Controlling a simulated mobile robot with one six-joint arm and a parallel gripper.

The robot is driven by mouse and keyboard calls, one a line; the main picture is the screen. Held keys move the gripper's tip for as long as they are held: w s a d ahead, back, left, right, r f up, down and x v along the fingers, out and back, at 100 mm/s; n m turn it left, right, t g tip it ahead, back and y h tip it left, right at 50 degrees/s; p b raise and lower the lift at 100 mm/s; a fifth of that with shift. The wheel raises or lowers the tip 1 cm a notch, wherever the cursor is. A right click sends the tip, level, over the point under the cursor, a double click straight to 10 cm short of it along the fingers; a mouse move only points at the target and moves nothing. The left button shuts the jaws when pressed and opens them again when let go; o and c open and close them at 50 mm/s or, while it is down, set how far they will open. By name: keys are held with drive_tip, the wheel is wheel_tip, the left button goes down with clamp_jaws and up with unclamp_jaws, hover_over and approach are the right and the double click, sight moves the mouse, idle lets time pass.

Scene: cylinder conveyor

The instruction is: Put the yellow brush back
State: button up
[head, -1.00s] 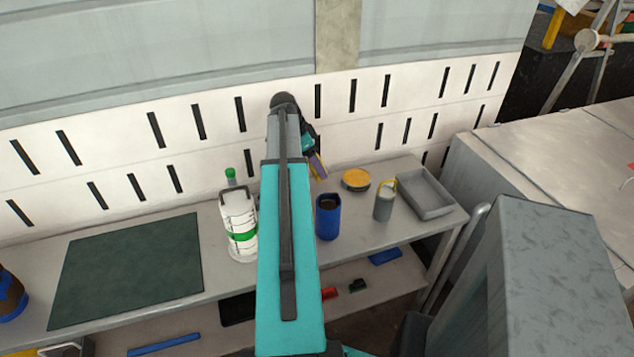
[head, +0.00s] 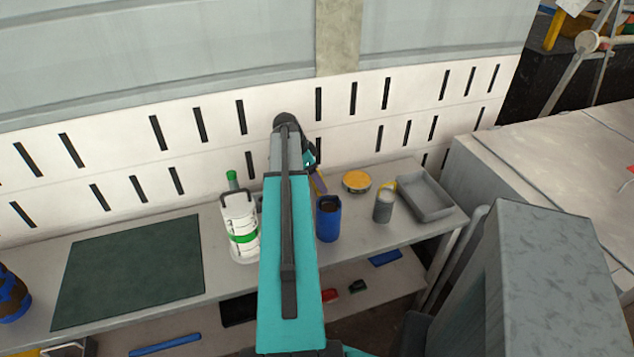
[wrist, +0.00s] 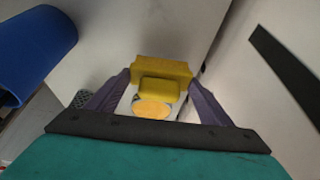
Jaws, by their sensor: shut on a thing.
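The yellow brush (wrist: 163,72) is between the two purple fingers of my gripper (wrist: 162,80) in the wrist view, and the gripper is shut on it. It shows as a wide yellow block with a smaller yellow block on its near side. In the head view my gripper (head: 318,182) is above the back of the bench, behind the blue cup (head: 328,218), partly hidden by my arm. The brush is hardly visible there. The blue cup also shows in the wrist view (wrist: 35,52), left of the gripper.
A round tin with a yellow top (head: 356,181), a grey mug (head: 384,206) and a grey tray (head: 425,196) stand right of the blue cup. A white canister (head: 240,224) and a bare green mat (head: 128,270) are left. The slotted white wall (head: 210,150) rises behind.

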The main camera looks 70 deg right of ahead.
drive_tip(key=shift+f, duration=1.2)
drive_tip(key=shift+f, duration=0.2)
drive_tip(key=o, duration=0.9)
drive_tip(key=shift+o, duration=0.2)
drive_tip(key=shift+r, duration=0.15)
drive_tip(key=shift+r, duration=0.15)
drive_tip(key=b+v, duration=0.2)
drive_tip(key=v, duration=0.9)
drive_tip(key=shift+r, duration=0.4)
drive_tip(key=shift+w+a, duration=0.1)
drive_tip(key=shift+a, duration=0.05)
